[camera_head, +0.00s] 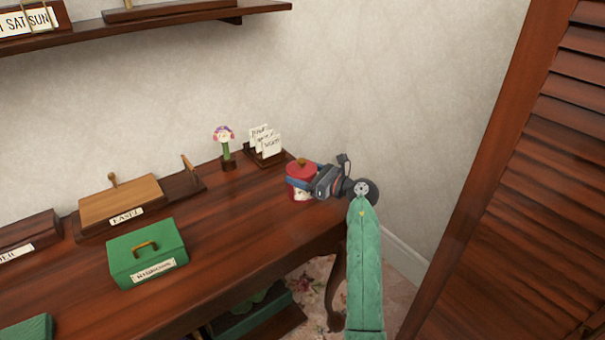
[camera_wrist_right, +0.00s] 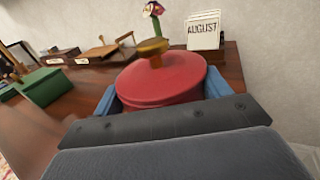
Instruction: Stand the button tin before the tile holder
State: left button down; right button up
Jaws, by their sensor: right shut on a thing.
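The button tin (camera_head: 299,185) is red with a brass-coloured knob on its lid and a pale label low on its side. My right gripper (camera_head: 306,184) is shut on it, with blue fingers on both sides. The tin is at the right end of the desk; I cannot tell whether its base touches the top. In the right wrist view the tin's red lid (camera_wrist_right: 165,78) fills the middle. The tile holder (camera_head: 266,157), a dark wooden stand with white cards, is just behind the tin. It also shows in the wrist view (camera_wrist_right: 205,35), reading "AUGUST". My left gripper is out of view.
A flower ornament (camera_head: 226,148) stands left of the tile holder. A green box (camera_head: 147,253) and a wooden box labelled "EASEL" (camera_head: 120,202) are further left on the desk (camera_head: 235,215). A louvred door (camera_head: 530,170) stands to the right. The desk's middle is clear.

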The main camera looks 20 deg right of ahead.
jog(key=o, duration=1.5)
jog(key=shift+c, duration=0.2)
jog(key=shift+r, duration=0.1)
jog(key=shift+s+d, duration=0.1)
jog(key=shift+d, duration=0.05)
jog(key=shift+s+d, duration=0.4)
jog(key=shift+s, duration=0.05)
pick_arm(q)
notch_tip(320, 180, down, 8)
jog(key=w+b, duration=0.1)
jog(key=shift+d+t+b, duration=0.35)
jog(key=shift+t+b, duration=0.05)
pick_arm(e)
jog(key=v, duration=1)
jog(key=shift+s+d, duration=0.15)
jog(key=shift+s, duration=0.05)
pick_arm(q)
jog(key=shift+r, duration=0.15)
